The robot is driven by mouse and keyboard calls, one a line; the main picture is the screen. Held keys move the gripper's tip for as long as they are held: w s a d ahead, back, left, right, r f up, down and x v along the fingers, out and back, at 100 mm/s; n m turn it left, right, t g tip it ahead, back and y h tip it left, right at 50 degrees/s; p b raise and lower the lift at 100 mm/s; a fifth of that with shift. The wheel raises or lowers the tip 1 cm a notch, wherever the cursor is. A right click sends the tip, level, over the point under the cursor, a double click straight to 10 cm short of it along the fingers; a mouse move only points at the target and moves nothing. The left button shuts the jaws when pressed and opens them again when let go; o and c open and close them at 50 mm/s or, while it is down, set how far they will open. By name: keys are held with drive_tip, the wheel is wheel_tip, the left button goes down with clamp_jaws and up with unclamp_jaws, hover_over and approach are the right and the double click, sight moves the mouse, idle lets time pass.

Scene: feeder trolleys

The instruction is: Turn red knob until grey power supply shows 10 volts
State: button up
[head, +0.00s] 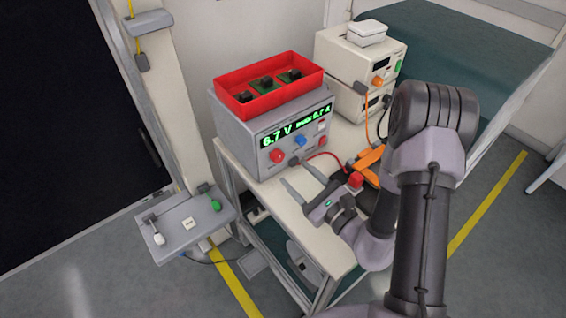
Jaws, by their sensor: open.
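The grey power supply (240,140) stands on the trolley's top. Its green display (282,134) reads 6.7 V on the left; the smaller current reading on the right is hard to make out. The red knob (277,156) is at the lower left of its front, with a blue knob (299,140) to its right. Another small red part (322,140) is at the right end of the front. My gripper (294,173) is open and empty, its two fingers pointing at the front panel. The fingertips are just in front of and below the red knob, apart from it.
A red bin (262,106) with dark parts sits on the supply. Cream instruments (350,62) are stacked behind to the right. An orange object (368,162) and a red cable (326,156) lie near my arm. A grey side shelf (178,236) is at the left.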

sight(280, 159)
drive_tip(key=x, duration=0.6)
drive_tip(key=shift+w+a, duration=0.25)
drive_tip(key=shift+w, duration=0.05)
clamp_jaws()
